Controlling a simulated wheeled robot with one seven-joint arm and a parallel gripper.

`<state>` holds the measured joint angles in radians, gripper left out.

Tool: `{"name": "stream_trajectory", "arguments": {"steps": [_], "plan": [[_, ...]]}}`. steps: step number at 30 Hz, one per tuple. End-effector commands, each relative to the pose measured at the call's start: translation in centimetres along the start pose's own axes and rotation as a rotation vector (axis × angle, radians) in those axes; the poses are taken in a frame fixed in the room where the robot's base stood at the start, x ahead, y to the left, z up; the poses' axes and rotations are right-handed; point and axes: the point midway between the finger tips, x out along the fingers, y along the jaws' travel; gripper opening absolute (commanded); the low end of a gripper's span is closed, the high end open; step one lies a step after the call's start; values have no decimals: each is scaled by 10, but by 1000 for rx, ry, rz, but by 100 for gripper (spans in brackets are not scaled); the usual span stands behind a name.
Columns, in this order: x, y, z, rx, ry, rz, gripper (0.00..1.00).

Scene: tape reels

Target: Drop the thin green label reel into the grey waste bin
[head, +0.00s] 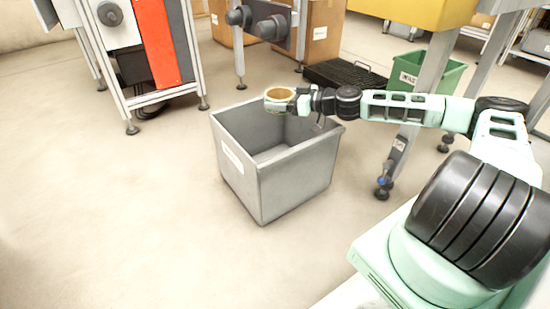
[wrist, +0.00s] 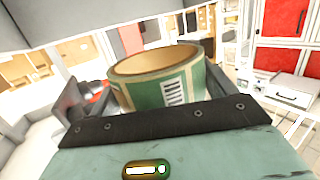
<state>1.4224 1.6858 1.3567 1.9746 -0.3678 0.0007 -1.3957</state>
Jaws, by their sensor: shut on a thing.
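The green label reel (wrist: 152,90) has a tan core and a white barcode patch. In the wrist view it sits between the fingers of my gripper (wrist: 140,100), which is shut on it. In the head view the reel (head: 279,94) shows as a small ring at the end of my arm. It is held above the far rim of the grey waste bin (head: 245,185). The bin stands on the floor with its open top facing up, and the part of its inside that I see looks empty. My gripper (head: 290,100) reaches in from the right.
A green bin (head: 440,77) with a label and a black slatted pallet (head: 345,74) stand behind. Metal machine legs (head: 400,150) are right of the grey bin. A machine frame (head: 150,60) stands at the back left. The floor at left is clear.

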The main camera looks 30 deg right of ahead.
Motion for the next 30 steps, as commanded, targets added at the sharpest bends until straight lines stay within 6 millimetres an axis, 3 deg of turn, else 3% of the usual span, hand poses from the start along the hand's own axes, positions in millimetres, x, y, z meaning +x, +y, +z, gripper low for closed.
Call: {"name": "stream_trajectory", "arguments": {"steps": [13,24,25,26,27,30], "plan": [[8,0,49,2,0,1,59],[8,0,54,0,0,1,59],[8,0,54,1,0,1,86],[8,0,54,1,0,1,94],[8,0,54,1,0,1,100],[8,0,54,1,0,1,100]]}}
